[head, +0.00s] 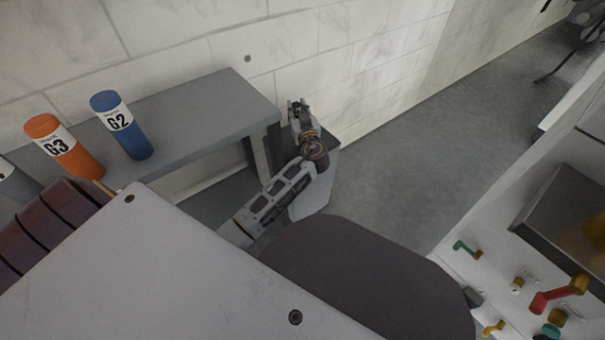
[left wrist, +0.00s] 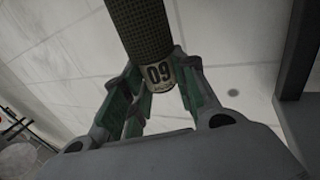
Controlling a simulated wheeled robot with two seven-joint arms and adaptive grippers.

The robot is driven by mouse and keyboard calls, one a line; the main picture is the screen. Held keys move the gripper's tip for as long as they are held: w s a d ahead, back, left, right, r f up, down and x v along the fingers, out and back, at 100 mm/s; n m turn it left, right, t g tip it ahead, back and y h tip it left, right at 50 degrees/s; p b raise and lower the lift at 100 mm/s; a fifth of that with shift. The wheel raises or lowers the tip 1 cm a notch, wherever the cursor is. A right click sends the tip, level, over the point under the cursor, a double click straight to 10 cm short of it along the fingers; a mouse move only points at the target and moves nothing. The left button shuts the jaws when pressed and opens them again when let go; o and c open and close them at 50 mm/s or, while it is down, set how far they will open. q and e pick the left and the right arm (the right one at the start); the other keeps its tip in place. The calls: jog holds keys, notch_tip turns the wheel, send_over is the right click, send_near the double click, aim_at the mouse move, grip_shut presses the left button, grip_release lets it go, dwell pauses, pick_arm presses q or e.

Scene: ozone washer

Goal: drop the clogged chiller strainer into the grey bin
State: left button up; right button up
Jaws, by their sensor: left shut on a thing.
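In the left wrist view, a dark mesh cylinder, the strainer (left wrist: 141,28), has a pale label reading 09 at its near end. My left gripper (left wrist: 158,82) is shut on that labelled end, with its green-lined fingers on both sides. In the head view my left gripper (head: 298,108) is at the far end of my left arm, near the wall. I cannot make out the strainer clearly there. A grey box-like bin (head: 312,203) stands on the floor under and beside my forearm, partly covered by it. Its inside is hidden from me. My right gripper is not in view.
A grey bench (head: 200,118) along the wall, left of my gripper, holds an orange G3 cylinder (head: 62,146) and a blue G2 cylinder (head: 121,125). A panel with coloured valve handles (head: 553,298) is at the lower right. The floor between is clear.

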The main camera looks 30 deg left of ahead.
pick_arm(q)
jog(key=shift+f+b, duration=1.05)
jog(key=shift+f, duration=1.6)
jog(key=o, duration=1.1)
jog(key=v, duration=1.2)
